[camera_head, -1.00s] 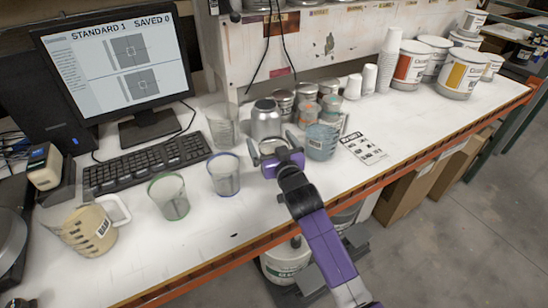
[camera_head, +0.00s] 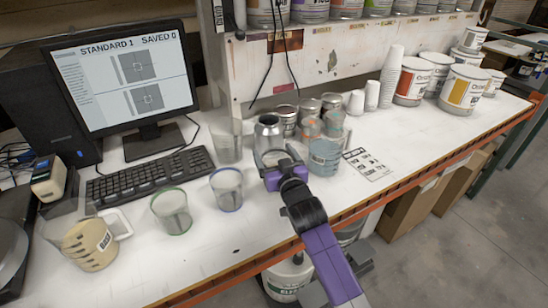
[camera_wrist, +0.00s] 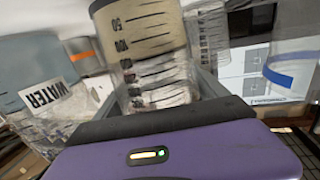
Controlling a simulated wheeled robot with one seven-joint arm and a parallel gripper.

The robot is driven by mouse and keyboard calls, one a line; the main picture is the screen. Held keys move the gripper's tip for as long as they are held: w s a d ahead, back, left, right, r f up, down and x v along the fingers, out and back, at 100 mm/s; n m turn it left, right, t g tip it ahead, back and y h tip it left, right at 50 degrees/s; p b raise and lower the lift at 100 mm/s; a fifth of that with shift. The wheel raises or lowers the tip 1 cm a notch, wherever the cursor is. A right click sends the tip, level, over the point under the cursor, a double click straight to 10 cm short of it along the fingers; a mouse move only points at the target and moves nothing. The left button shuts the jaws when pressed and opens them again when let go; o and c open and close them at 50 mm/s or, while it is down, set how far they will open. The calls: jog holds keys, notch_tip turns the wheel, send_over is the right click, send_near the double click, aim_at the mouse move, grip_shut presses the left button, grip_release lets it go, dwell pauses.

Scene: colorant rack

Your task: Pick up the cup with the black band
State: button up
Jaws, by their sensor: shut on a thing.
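My gripper (camera_head: 277,158) is shut around a clear cup with black graduation marks, which fills the middle of the wrist view (camera_wrist: 150,45). A beige tone shows through its upper part. A dark edge shows at its top left, cut off by the frame. In the head view the gripper hides most of this cup, and I cannot tell whether it is off the table. A blue-rimmed cup (camera_head: 228,190) and a green-rimmed cup (camera_head: 171,212) stand to the left, apart from the gripper.
A bluish WATER jug (camera_head: 325,157) stands close on the gripper's right. A beige jug (camera_head: 89,246), keyboard (camera_head: 150,175) and monitor (camera_head: 121,82) are left. A printed sheet (camera_head: 367,164) lies right.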

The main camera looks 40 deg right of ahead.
notch_tip(320, 180, up, 19)
jog(key=shift+b, duration=0.4)
dwell(0.8)
jog(key=shift+a, duration=0.1)
